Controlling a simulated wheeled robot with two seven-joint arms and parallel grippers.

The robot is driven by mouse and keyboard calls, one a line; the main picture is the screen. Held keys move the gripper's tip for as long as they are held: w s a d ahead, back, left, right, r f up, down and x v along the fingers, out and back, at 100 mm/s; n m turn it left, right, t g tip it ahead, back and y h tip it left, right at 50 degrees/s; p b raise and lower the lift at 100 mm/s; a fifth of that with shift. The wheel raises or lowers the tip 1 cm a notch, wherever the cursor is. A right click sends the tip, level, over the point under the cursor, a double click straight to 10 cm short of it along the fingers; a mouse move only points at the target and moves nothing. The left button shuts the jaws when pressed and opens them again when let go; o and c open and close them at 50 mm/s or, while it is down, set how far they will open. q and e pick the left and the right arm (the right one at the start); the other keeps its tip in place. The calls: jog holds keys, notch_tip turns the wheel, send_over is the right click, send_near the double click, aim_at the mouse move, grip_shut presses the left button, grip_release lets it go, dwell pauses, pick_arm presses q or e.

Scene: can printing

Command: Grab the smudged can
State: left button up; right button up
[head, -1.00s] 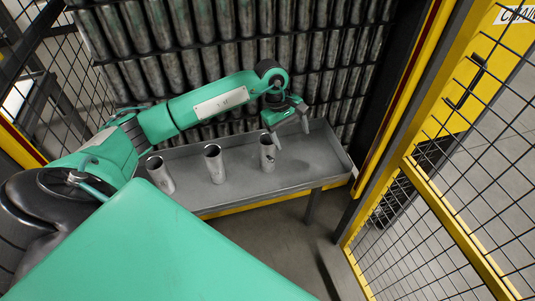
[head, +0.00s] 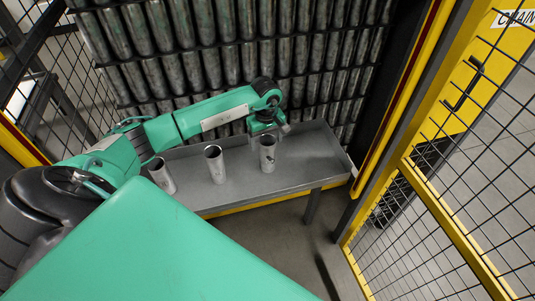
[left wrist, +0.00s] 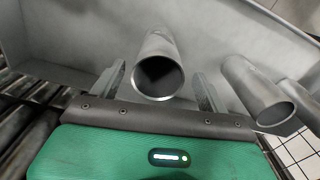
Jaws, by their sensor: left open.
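Three open-topped metal cans stand in a row on a grey tray table: a left can (head: 162,177), a middle can (head: 216,167) and a right can (head: 268,156). Small dark marks show on the left and right cans; I cannot tell for certain which is the smudged one. My left gripper (head: 268,124) is just behind the right can, its fingers partly hidden. In the left wrist view, the open left gripper (left wrist: 159,88) has one finger on each side of the nearest can (left wrist: 160,62), with gaps visible. My right gripper is not in view.
The grey tray table (head: 310,160) has a raised rim and bare room at its right end. Racks of stacked metal cylinders (head: 215,60) rise behind it. Yellow-framed mesh fencing (head: 450,200) stands at the right. In the wrist view another can (left wrist: 252,90) stands to the right.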

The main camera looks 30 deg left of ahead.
aim_at(268, 155)
pick_arm(q)
jog(key=f, duration=0.3)
jog(key=shift+d+f+p, duration=0.25)
jog(key=shift+f+p, duration=0.1)
jog(key=shift+f, duration=0.3)
jog(key=shift+c, duration=0.6)
jog(key=c, duration=0.9)
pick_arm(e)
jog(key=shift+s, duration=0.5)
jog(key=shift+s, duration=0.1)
